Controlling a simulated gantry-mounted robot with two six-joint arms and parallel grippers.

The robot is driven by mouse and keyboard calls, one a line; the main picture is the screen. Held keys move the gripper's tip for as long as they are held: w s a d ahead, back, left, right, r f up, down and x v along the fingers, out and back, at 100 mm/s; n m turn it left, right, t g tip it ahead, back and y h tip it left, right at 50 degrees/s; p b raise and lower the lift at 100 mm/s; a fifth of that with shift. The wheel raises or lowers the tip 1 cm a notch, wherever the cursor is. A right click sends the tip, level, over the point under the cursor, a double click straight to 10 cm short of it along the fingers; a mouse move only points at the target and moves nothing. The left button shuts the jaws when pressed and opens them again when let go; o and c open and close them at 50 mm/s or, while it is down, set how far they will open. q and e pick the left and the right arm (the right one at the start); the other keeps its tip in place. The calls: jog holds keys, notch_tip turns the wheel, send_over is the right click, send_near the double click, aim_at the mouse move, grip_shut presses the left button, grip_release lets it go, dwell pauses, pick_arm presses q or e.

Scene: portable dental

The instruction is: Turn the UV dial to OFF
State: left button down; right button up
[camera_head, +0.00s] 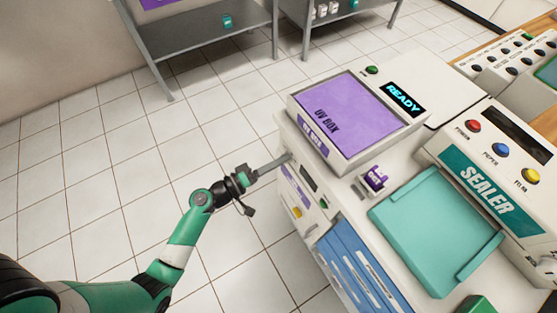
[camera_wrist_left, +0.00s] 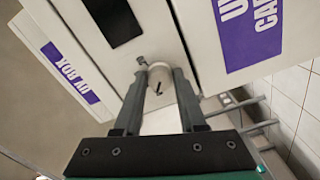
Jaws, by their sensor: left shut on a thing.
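The UV dial (camera_wrist_left: 158,78) is a small pale round knob with a dark mark on the side of the white cabinet. My left gripper (camera_wrist_left: 160,72) has its two grey fingers on either side of the dial and is shut on it. In the head view my left gripper (camera_head: 285,160) reaches from the left to the cabinet side below the UV box (camera_head: 345,112), and the dial is not clear there. The dial's setting and any OFF label cannot be read. My right gripper is not in view.
The purple-lidded UV box stands on the cabinet beside a lit READY display (camera_head: 402,98). A small purple-labelled item (camera_head: 375,178), a teal tray (camera_head: 430,225) and the sealer (camera_head: 490,180) are to its right. Open tiled floor lies left of the cabinet.

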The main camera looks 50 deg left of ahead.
pick_arm(q)
jog(key=shift+n, duration=0.9)
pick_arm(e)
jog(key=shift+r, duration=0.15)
pick_arm(q)
jog(key=shift+c, duration=2.4)
grip_release()
